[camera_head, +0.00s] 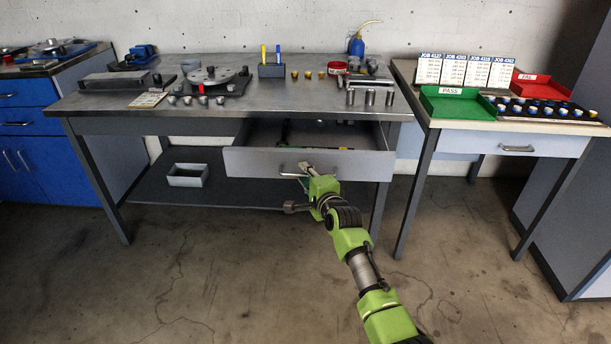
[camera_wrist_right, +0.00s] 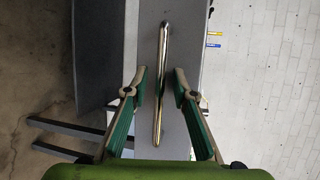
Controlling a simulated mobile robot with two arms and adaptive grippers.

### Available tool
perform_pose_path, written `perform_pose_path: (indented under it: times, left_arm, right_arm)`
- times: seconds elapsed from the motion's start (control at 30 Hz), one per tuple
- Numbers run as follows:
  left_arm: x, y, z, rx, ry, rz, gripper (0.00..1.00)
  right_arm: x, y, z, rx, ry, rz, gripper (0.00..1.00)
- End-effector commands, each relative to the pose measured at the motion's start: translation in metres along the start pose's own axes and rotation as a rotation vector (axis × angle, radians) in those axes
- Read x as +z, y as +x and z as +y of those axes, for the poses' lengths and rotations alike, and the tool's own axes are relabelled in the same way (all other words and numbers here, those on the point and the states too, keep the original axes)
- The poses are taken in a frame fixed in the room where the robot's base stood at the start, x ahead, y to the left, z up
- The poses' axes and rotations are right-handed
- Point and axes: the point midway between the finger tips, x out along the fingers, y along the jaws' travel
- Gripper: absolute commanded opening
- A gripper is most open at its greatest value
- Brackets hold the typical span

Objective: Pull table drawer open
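The table drawer (camera_head: 245,162) is open under the grey workbench, pulled out from the bench front, with its inside partly visible. Its metal bar handle (camera_head: 290,174) is on the drawer front. My right gripper (camera_head: 304,170) is at the handle. In the right wrist view, the handle (camera_wrist_right: 160,80) runs lengthwise between the two fingers of my right gripper (camera_wrist_right: 160,82). The fingers are apart, with a gap on each side of the bar, so the gripper is open. My left gripper is in no view.
The bench top (camera_head: 250,118) holds a rotor fixture (camera_head: 215,78), a pen holder (camera_head: 271,70) and metal cylinders. A grey bin (camera_head: 187,175) is on the lower shelf. A side table with a green PASS tray (camera_head: 457,103) stands right. The floor in front is clear.

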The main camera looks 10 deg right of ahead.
Motion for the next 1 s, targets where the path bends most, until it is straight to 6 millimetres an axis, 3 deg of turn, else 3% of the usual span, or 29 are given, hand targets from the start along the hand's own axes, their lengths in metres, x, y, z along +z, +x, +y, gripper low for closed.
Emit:
perform_pose_path:
  times: [0.27,1.0]
  left_arm:
    - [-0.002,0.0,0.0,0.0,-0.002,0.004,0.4]
    - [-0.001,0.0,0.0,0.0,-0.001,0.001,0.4]
  right_arm:
    - [0.001,-0.011,0.001,-0.001,0.002,-0.001,0.25]
    - [0.0,-0.112,0.001,0.001,0.0,0.0,0.25]
